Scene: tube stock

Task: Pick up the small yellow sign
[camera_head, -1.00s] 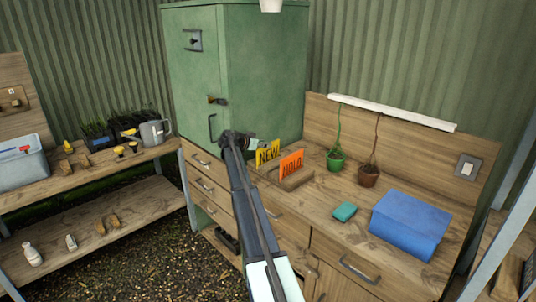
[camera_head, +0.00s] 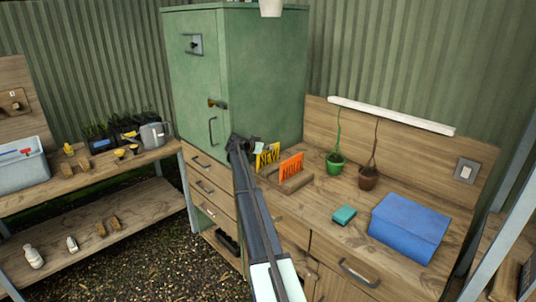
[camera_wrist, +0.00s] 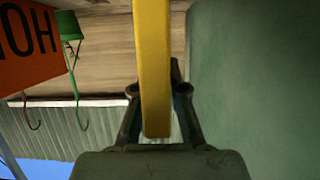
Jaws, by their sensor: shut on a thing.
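The small yellow sign (camera_head: 268,155), marked "NEW", stands on the wooden worktop beside the green cabinet. My gripper (camera_head: 245,145) is at its left edge in the head view, in front of the cabinet. In the wrist view the sign (camera_wrist: 152,65) shows edge-on as a yellow bar between my fingers (camera_wrist: 155,95), which are shut on it. Part of the sign is hidden behind the gripper in the head view. I cannot tell whether its base is clear of the worktop.
An orange sign (camera_head: 291,167) in a wooden holder (camera_head: 296,183) stands close to the right. The green cabinet (camera_head: 262,75) rises close behind my gripper. Two potted plants, a teal block (camera_head: 344,214) and a blue box (camera_head: 409,226) are farther right.

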